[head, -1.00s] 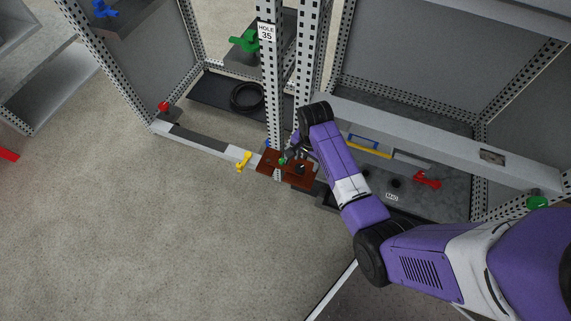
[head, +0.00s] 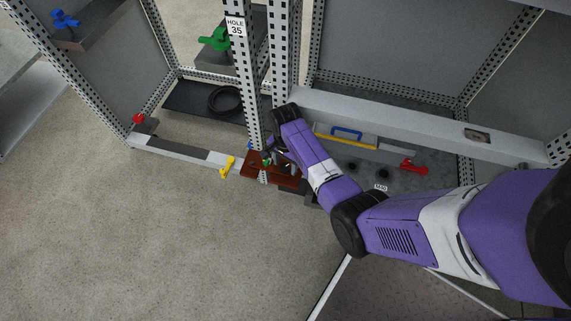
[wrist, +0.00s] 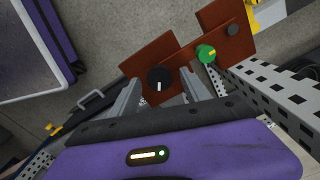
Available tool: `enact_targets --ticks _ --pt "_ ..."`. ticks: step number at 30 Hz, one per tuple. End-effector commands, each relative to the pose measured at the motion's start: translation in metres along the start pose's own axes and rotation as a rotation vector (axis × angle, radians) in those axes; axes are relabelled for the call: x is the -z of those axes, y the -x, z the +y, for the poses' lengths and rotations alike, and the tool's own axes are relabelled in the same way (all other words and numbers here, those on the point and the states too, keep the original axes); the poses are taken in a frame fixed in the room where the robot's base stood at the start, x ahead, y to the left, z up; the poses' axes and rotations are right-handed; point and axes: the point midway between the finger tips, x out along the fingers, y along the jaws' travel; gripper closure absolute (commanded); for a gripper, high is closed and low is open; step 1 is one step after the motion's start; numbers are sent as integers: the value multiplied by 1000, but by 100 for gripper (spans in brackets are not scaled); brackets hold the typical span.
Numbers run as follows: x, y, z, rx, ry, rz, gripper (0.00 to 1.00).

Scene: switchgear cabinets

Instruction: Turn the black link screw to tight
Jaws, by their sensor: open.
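The black link screw (wrist: 159,80), a round black knob with a white mark, sits on a red-brown plate (wrist: 150,58) in the wrist view. Its white mark points toward the bottom of that picture. My gripper (wrist: 161,86) is open, with one finger on each side of the screw; I cannot tell whether they touch it. A green knob (wrist: 206,53) with a yellow mark and a dark knob (wrist: 233,30) lie up and right of it. In the head view my gripper (head: 279,158) is over the red-brown plate (head: 258,172), and the black screw is hard to make out.
Perforated uprights (head: 251,105) stand close to my gripper, one labelled HOLE 35 (head: 236,27). A yellow handle (head: 227,167) and a red knob (head: 138,118) sit along the low rail to the left. A red handle (head: 413,166) lies right of my arm. The floor in front is clear.

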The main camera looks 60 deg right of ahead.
Motion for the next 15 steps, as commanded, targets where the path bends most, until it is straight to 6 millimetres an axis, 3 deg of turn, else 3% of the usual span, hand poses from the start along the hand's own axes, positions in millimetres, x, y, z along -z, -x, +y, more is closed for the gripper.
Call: enact_targets --ticks 4,12,15 --pt "0 0 0 0 0 0 45" --pt "0 1 0 0 0 0 96" --pt "0 1 0 0 0 0 100"
